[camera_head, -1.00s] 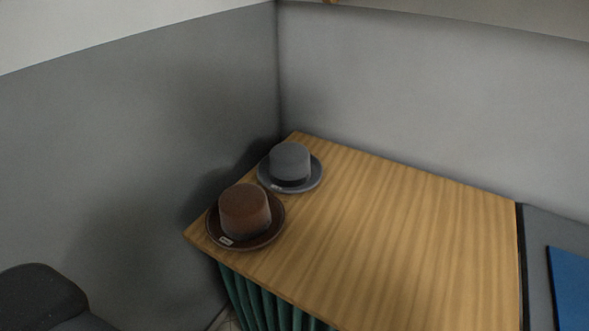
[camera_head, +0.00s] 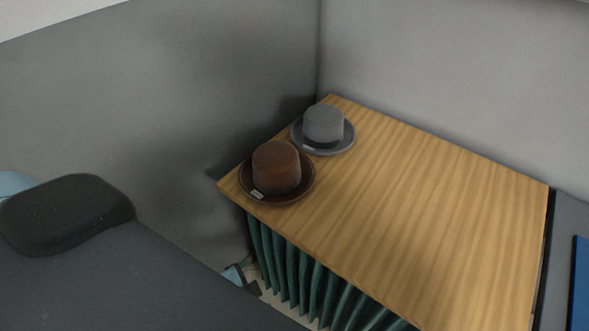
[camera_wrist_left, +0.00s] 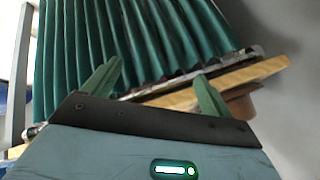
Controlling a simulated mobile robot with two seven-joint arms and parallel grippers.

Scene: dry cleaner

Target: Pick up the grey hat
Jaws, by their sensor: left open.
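The grey hat (camera_head: 323,122) sits upright, brim down, near the back left corner of the wooden table (camera_head: 430,200). A dark band runs around its crown, and a small pale tag shows on its brim. A brown hat (camera_head: 277,165) sits just in front and to the left, its brim close to the grey one. In the left wrist view my left gripper (camera_wrist_left: 158,85) is open and empty, its two green fingers apart near the table edge (camera_wrist_left: 180,99) and green curtain. Part of a brown hat (camera_wrist_left: 240,104) shows beyond the right finger. My right gripper is out of view.
A pleated green curtain (camera_head: 310,275) hangs below the table's front edge. Grey walls (camera_head: 450,80) close off the back and left of the table. The table right of the hats is bare. A blue flat thing (camera_head: 580,285) lies at the far right.

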